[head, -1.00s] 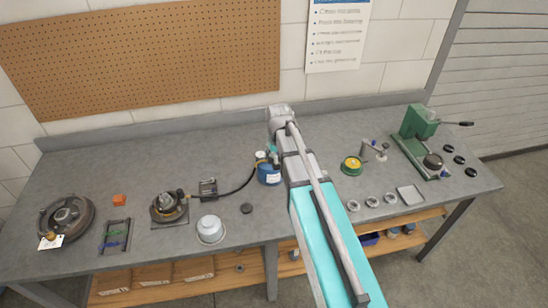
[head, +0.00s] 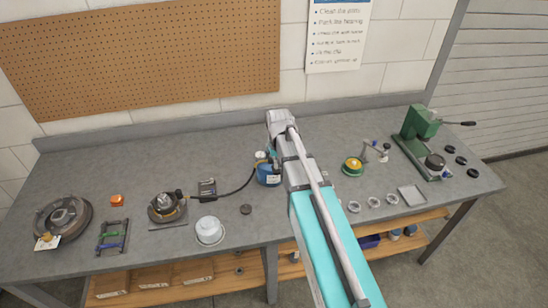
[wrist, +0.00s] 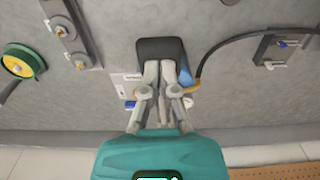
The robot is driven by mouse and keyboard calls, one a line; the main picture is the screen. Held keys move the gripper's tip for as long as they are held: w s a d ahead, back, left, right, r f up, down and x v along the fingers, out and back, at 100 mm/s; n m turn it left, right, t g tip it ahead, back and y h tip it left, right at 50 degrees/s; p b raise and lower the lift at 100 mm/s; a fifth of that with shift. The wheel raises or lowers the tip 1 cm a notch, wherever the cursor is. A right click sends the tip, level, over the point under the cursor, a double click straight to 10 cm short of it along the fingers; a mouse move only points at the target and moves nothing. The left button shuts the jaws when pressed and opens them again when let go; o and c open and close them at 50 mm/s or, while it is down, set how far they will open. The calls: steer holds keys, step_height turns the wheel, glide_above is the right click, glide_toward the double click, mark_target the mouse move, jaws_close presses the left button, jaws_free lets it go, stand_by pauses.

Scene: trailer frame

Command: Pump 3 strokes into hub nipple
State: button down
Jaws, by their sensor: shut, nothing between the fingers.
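The blue grease pump (head: 268,174) stands near the middle of the bench in the head view. In the wrist view, a small part of its blue body (wrist: 185,74) shows beside my fingers. My arm partly hides the pump.
A small bracket (head: 207,188) stands near the hose, and a white round tub (head: 209,230) is in front of it. A green-and-yellow reel (head: 352,166) and a green press (head: 421,124) are to the right. The bench behind the hub is clear.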

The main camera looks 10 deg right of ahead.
mark_target(278, 171)
steer(key=shift+f, duration=0.45)
steer(key=shift+s+f+b, duration=0.1)
steer(key=shift+f+b, duration=1)
steer(key=shift+b, duration=0.3)
steer(key=shift+f+b, duration=0.35)
steer(key=shift+r, duration=0.1)
step_height(278, 171, up, 13)
steer(key=w+p, duration=0.1)
steer(key=p, duration=1.2)
steer(key=shift+w, duration=0.2)
stand_by(0.6)
